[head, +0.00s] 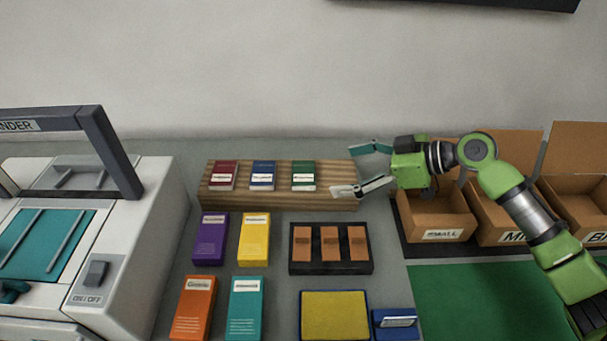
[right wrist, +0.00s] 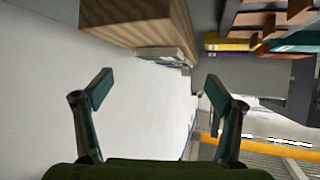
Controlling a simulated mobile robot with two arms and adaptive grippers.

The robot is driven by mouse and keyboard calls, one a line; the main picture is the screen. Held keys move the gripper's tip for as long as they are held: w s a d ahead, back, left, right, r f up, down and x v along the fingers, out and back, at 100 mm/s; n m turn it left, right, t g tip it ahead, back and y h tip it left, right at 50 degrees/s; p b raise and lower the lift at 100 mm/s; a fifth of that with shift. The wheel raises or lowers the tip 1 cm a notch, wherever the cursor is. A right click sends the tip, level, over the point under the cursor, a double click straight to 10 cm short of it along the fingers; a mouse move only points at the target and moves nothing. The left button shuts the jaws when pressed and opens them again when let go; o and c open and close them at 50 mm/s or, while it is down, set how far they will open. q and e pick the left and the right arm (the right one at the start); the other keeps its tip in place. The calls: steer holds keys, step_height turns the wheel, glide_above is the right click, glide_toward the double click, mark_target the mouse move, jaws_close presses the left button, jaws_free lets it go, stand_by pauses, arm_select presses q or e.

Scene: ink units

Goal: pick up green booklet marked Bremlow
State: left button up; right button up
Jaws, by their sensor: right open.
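The green booklet (head: 303,176) lies on a striped wooden block (head: 334,202), to the right of a blue booklet and a dark red booklet. Its white label is too small to read. My right gripper (head: 345,169) is open and empty, just right of the green booklet, with its fingers pointing left towards it and apart from it. In the right wrist view, the open fingers (right wrist: 157,90) have only pale wall between them. The wooden block (right wrist: 135,12) shows above them, with pale booklet edges (right wrist: 165,56) beside it. My left gripper is out of view.
Blue (head: 262,175) and dark red (head: 223,176) booklets share the block. Purple, yellow, orange and teal booklets lie in front. A black tray (head: 331,268) holds brown pieces. Open cardboard boxes (head: 440,222) stand at right. A binding machine (head: 120,250) stands at left.

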mark_target(307, 173)
steer(key=x, duration=0.3)
steer(key=shift+w+a, duration=0.15)
steer(key=shift+a, duration=0.25)
steer(key=shift+w+a+f+p, duration=0.2)
steer(key=shift+a+p, duration=0.25)
steer(key=shift+p, duration=0.1)
steer(key=p+x, duration=0.1)
steer(key=x, duration=0.2)
steer(key=shift+w+a+f, duration=0.1)
steer(key=shift+a, duration=0.25)
steer(key=shift+w+a+f, duration=0.15)
steer(key=shift+a+f, duration=0.1)
steer(key=shift+a, duration=0.05)
steer(key=shift+d, duration=0.1)
steer(key=shift+c, duration=0.4)
steer(key=c, duration=1.2)
